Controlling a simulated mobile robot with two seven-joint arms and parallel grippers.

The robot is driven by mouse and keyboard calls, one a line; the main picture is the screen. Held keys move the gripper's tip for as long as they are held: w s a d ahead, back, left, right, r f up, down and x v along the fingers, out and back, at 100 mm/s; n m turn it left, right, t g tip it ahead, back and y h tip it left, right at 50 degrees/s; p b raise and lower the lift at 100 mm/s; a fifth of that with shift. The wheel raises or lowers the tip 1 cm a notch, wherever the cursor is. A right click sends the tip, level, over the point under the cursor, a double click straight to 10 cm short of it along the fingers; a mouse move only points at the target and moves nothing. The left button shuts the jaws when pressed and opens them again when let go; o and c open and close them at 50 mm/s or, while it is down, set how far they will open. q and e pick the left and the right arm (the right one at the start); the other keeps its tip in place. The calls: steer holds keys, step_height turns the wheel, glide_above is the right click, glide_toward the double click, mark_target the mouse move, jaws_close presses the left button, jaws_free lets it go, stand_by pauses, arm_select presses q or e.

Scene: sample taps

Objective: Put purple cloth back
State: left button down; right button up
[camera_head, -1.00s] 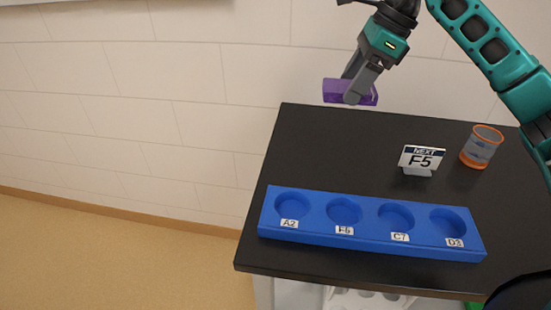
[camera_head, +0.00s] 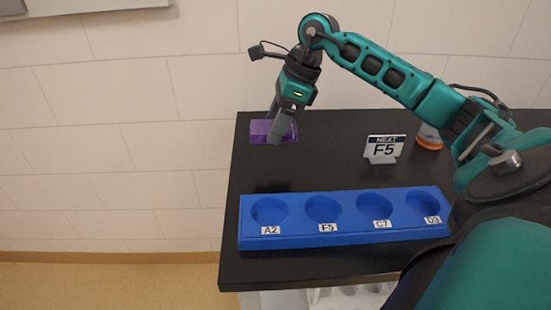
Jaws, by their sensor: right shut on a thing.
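The purple cloth (camera_head: 261,131) is a small, block-like purple piece at the back left corner of the black table. My right gripper (camera_head: 282,135) points down and is shut on it, its fingers covering part of the cloth's right side. The cloth appears at or just above the table top; I cannot tell whether it touches. My left gripper is not in view.
A blue rack (camera_head: 345,231) with round wells labelled A2, F5, C7 and D3 lies along the table's front. A sign (camera_head: 384,148) reading NEXT F5 stands behind it. The black table (camera_head: 330,175) is bare between.

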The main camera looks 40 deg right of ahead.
mark_target(270, 166)
step_height(270, 166, down, 4)
steer(key=shift+r, duration=0.1)
step_height(270, 166, down, 4)
steer(key=shift+b, duration=0.5)
steer(key=shift+f, duration=0.2)
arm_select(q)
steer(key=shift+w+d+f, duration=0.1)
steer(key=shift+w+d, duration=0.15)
arm_select(e)
steer(key=shift+f, duration=0.15)
steer(key=o, duration=0.9)
steer(key=shift+o, duration=0.2)
